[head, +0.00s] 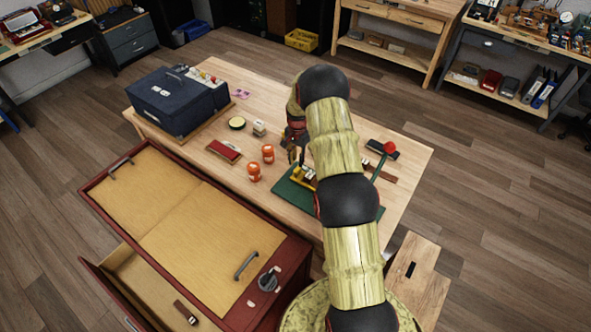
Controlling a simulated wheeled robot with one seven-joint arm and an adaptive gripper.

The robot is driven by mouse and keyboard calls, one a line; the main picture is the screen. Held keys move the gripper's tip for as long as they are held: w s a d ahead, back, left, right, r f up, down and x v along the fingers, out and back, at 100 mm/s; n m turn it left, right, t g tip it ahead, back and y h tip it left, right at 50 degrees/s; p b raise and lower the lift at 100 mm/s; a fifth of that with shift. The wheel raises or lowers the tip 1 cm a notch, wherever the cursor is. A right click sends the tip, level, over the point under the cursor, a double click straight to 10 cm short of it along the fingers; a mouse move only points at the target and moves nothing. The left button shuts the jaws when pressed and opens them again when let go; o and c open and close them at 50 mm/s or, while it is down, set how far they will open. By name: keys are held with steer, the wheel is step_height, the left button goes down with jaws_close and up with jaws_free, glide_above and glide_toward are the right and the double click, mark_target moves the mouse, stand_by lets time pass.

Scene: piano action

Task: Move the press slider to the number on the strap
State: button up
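My gripper (296,156) hangs over the table, pointing down, just above and behind a small yellow device (304,178) on a green mat (288,194). The fingers are small and dark here, and I cannot tell whether they are open or shut. A green lever with a red ball (389,148) rises right of my arm; it may be part of the press. My arm hides much of the mat and whatever stands there. I cannot make out a slider or its scale.
Two orange-red jars (267,153) (254,172), a red block (223,150) and a dark blue case (173,100) stand on the table (262,90) at left. A red cabinet (135,228) with an open drawer (146,287) fills the front left; a brown tagged piece (186,312) lies in the drawer.

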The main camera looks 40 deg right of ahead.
mark_target(297, 168)
step_height(297, 168, down, 7)
steer(key=shift+d+r, duration=0.1)
steer(key=shift+r, duration=0.1)
steer(key=shift+c, duration=1)
jaws_close()
